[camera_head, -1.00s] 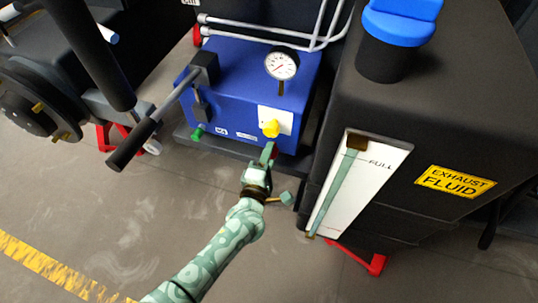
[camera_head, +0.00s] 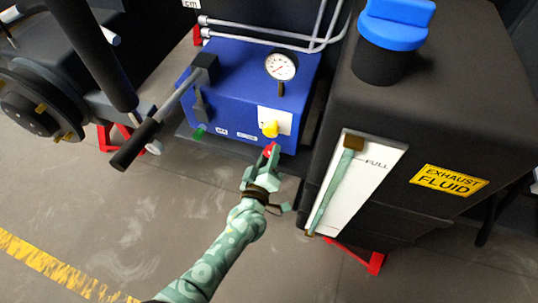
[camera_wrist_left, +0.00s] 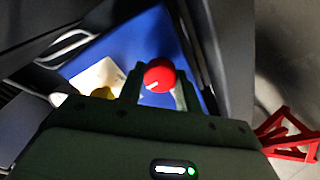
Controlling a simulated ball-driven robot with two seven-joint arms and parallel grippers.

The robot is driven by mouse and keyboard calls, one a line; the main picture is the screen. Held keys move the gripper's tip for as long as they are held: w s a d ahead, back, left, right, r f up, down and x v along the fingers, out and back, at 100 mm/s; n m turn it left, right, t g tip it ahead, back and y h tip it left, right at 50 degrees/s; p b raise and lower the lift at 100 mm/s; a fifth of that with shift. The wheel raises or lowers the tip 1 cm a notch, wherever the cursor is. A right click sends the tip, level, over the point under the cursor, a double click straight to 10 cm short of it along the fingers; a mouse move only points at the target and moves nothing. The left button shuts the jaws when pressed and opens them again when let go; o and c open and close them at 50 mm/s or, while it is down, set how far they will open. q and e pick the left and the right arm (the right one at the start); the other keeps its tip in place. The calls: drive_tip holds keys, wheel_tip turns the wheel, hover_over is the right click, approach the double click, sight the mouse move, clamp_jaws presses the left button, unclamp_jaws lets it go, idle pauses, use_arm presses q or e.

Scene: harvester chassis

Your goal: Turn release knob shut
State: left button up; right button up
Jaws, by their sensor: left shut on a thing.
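A blue pump box (camera_head: 232,98) stands on the floor between dark machine parts. A red knob (camera_head: 268,149) is low on its front, below a yellow knob (camera_head: 270,129) on a white plate. My left gripper (camera_head: 269,155) is at the red knob, its fingers on either side of it. In the left wrist view the red knob (camera_wrist_left: 159,76), with a pale mark on its face, sits between the two fingers, and the gripper is shut on it. Which of the knobs is the release knob, I cannot read. The right gripper is not in view.
A round gauge (camera_head: 281,67) and a black lever handle (camera_head: 134,147) are on the blue box. A dark tank (camera_head: 445,120) with a blue cap (camera_head: 398,22) and a level strip (camera_head: 352,185) stands close at right. Floor in front is clear.

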use_arm(q)
drive_tip(key=shift+s+f+m, duration=0.1)
drive_tip(key=shift+f+m, duration=0.15)
drive_tip(key=shift+m, duration=0.35)
drive_tip(key=o, duration=1)
drive_tip(key=shift+r, duration=0.1)
